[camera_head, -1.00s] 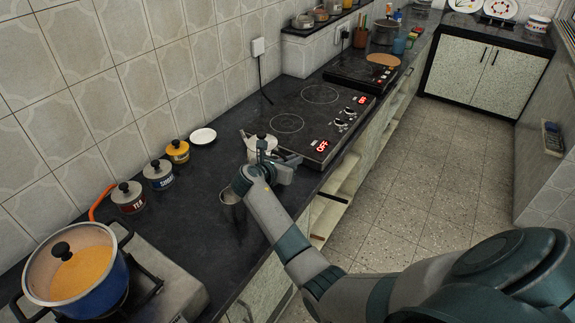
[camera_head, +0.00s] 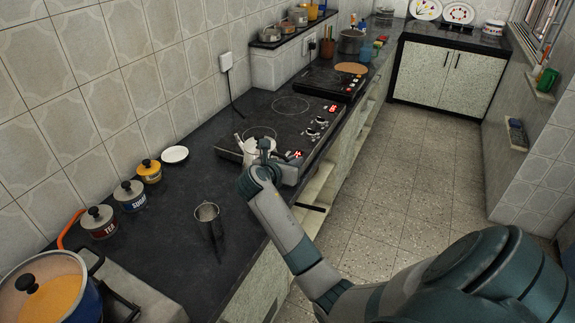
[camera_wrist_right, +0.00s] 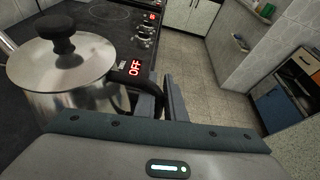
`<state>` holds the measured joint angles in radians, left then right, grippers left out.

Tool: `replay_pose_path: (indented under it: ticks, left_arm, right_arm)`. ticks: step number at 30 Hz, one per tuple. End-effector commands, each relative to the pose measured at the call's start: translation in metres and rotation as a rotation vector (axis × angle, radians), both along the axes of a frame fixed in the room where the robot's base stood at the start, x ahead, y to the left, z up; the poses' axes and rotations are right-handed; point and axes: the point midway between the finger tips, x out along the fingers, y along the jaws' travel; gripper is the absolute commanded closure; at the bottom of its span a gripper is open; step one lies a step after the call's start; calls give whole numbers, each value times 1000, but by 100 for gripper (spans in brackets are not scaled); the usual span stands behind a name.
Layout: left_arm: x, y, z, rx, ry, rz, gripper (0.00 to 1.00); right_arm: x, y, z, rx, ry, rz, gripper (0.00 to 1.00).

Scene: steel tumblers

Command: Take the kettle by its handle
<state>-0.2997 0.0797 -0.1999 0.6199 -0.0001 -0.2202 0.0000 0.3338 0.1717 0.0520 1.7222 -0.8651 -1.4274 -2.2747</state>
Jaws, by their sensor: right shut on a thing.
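The steel kettle (camera_head: 256,146) has a lid with a dark knob, a spout on its left and a black handle. It stands upright at the near burner of the front hob, partly behind my right gripper. I cannot tell if it rests on the hob or is held just above it. In the right wrist view the kettle (camera_wrist_right: 70,80) fills the left side. Its black handle (camera_wrist_right: 135,80) runs to my right gripper (camera_wrist_right: 165,100), which is shut on it. My right gripper (camera_head: 268,158) also shows in the head view. My left gripper is not in view.
The front hob (camera_head: 285,118) shows a red OFF display. Several lidded jars, including a yellow one (camera_head: 149,172), and a white saucer (camera_head: 174,155) line the wall. A blue pot (camera_head: 85,300) is at bottom left.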

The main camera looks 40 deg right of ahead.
Motion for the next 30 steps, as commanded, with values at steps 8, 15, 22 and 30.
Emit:
replay_pose_path:
  ticks: [8,15,22,30]
  left_arm:
    - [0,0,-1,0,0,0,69]
    - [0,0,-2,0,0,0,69]
    - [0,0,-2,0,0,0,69]
    - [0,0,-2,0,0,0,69]
  right_arm:
    - [-6,-8,8,-3,-5,-1,100]
    - [-8,-9,10,-2,-5,0,100]
    - [-8,-9,10,-2,-5,0,100]
    - [-8,-9,10,-2,-5,0,100]
